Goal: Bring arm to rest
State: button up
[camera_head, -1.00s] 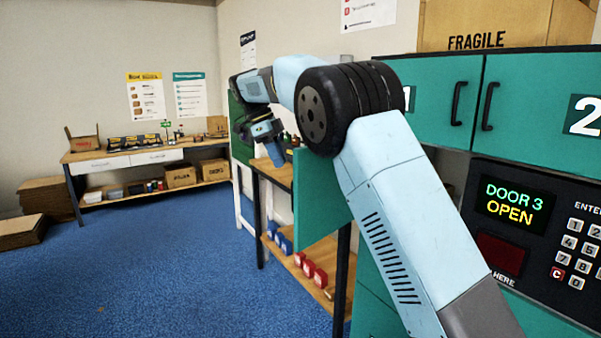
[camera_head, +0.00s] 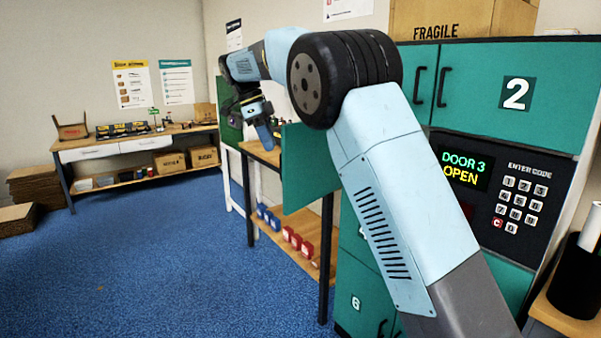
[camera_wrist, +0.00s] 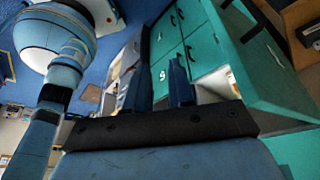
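My gripper (camera_head: 262,128) hangs at the end of my folded light-blue arm, left of the green lockers, with its fingers pointing down. In the wrist view its two blue fingers (camera_wrist: 161,80) stand apart with nothing between them. The arm's thick black joint covers part of the lockers in the head view. The wrist view also shows the green locker doors (camera_wrist: 173,62), one marked 9, beyond the fingers.
The locker display (camera_head: 465,170) reads DOOR 3 OPEN. A green door (camera_head: 308,168) sticks out beside my arm. A wooden shelf unit (camera_head: 268,155) with blue and red items stands behind it. A workbench (camera_head: 140,145) stands at the back left. Blue floor (camera_head: 150,260) at left is clear.

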jog(key=s+d+r+n+t+y, duration=0.1)
jog(key=s+d+r+n+y, duration=0.3)
jog(key=s+d, duration=0.6)
jog(key=s+d+r+n+t, duration=0.15)
jog(key=s+d+n, duration=0.35)
jog(key=d, duration=0.9)
jog(key=s+d+f+n+t, duration=0.1)
jog(key=s+d+f+n, duration=0.2)
jog(key=s, duration=0.5)
jog(key=s+d+f+n+t, duration=0.1)
jog(key=s+d+f+n, duration=0.1)
jog(key=s, duration=0.5)
jog(key=s+d+f+n+t, duration=0.1)
jog(key=s+d+f+n, duration=0.2)
jog(key=s, duration=0.5)
notch_tip(320, 180, down, 3)
jog(key=shift+s+d+r+n+t, duration=0.2)
jog(key=shift+s+d+n+t, duration=0.15)
jog(key=shift+n, duration=0.45)
jog(key=shift+w, duration=0.1)
